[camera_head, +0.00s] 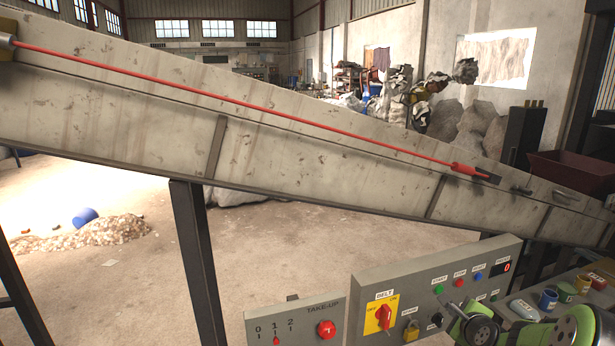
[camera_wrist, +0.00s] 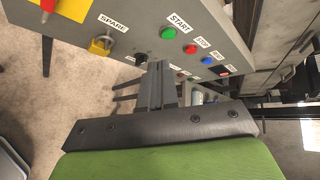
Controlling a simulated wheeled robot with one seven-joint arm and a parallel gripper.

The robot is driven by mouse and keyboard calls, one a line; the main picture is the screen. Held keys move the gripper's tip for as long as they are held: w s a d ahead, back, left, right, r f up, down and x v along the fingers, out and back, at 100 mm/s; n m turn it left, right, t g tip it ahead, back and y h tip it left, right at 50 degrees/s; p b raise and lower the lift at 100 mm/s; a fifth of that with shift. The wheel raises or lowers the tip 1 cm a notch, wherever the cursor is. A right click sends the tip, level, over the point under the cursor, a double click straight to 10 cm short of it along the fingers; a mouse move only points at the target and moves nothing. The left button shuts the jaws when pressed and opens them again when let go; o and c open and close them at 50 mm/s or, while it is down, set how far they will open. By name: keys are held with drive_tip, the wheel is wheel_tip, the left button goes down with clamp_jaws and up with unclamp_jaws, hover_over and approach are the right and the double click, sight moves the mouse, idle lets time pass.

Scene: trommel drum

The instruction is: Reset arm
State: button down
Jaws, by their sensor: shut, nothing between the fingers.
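My gripper (camera_wrist: 158,70) is shut and empty in the wrist view, its two grey fingers together in front of the control panel (camera_wrist: 212,35). The fingertips overlap the panel's lower edge near the black knob and the green start button (camera_wrist: 168,33); I cannot tell whether they touch. In the head view, green and grey parts of my arm (camera_head: 575,327) show at the bottom right, in front of the panel (camera_head: 455,272).
The panel carries a yellow belt switch (camera_head: 381,314) and a yellow padlock (camera_head: 411,331). A take-up box (camera_head: 297,325) stands left of it. A sloping conveyor frame (camera_head: 300,150) with a red cord (camera_head: 250,106) crosses behind. Small cans (camera_head: 548,299) sit on a bench at right.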

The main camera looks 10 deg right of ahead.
drive_tip(key=s+a+r+n+g+y, duration=0.1)
drive_tip(key=s+a+r+n+y, duration=0.1)
drive_tip(key=a+r+n, duration=0.6)
drive_tip(key=s+a+r+n+g+y, duration=0.15)
drive_tip(key=a+n, duration=0.45)
drive_tip(key=a, duration=0.7)
drive_tip(key=s+a+n+g, duration=0.1)
drive_tip(key=s+a+n, duration=0.3)
drive_tip(key=s, duration=0.4)
drive_tip(key=s+a+r+n+g, duration=0.1)
drive_tip(key=s+a+n, duration=0.3)
drive_tip(key=s, duration=0.4)
drive_tip(key=s+a+r+n+g, duration=0.1)
drive_tip(key=s+a+n, duration=0.3)
drive_tip(key=s, duration=0.4)
drive_tip(key=shift+n+y, duration=0.35)
drive_tip(key=shift+n, duration=0.55)
drive_tip(key=shift+w+a+r+g, duration=0.1)
drive_tip(key=shift+r+g, duration=0.05)
drive_tip(key=shift+g, duration=0.1)
